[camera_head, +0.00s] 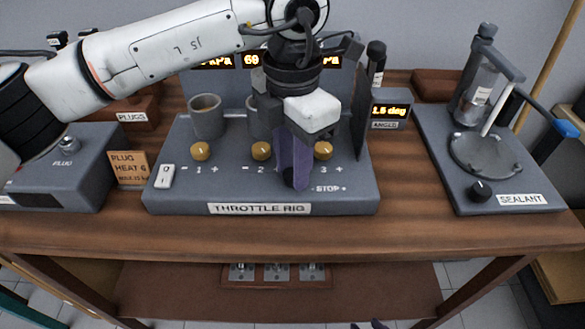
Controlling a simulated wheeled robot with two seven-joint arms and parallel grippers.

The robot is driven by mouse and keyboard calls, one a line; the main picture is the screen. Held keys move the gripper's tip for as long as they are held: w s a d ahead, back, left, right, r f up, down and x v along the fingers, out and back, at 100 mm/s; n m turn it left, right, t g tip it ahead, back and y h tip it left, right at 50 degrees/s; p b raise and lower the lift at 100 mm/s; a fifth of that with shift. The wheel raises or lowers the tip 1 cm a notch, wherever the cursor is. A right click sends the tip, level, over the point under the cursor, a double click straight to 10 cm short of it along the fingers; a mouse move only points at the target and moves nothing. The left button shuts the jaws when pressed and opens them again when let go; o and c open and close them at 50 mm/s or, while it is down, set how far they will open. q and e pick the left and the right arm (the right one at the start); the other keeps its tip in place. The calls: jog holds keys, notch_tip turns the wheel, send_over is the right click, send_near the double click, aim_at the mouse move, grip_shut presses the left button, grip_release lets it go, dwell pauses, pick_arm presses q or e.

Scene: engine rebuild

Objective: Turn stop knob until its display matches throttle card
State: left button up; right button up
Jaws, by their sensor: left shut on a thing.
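The throttle rig (180,192) is a grey console on the bench with a "-STOP+" label (329,188) at its right front. My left gripper (296,184) reaches down over it, with its purple fingers shut beside that label. The stop knob is hidden between the fingers. The angle display (391,110) at right reads 1.5 deg. I see no throttle card. The tips of my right gripper (367,325) seem to show, apart and empty, at the bottom edge.
Three yellow knobs (200,151) and a white switch (165,176) are on the rig. My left arm partly covers the displays behind. A plug heat card (128,168) stands at left, the sealant station (520,185) at right. The front bench strip is clear.

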pick_arm(q)
jog(key=shift+f+m+b, duration=0.1)
jog(key=shift+m+b, duration=0.45)
jog(key=shift+m, duration=0.45)
jog(key=shift+m+b, duration=0.45)
jog(key=shift+m, duration=0.45)
jog(key=m+b, duration=0.1)
jog(key=m, duration=0.1)
jog(key=shift+m, duration=0.3)
jog(key=m, duration=0.2)
jog(key=shift+m, duration=0.3)
jog(key=shift+m+b, duration=0.4)
jog(key=shift+m, duration=1.1)
jog(key=shift+r, duration=0.2)
jog(key=o, duration=1.1)
jog(key=shift+c, duration=0.2)
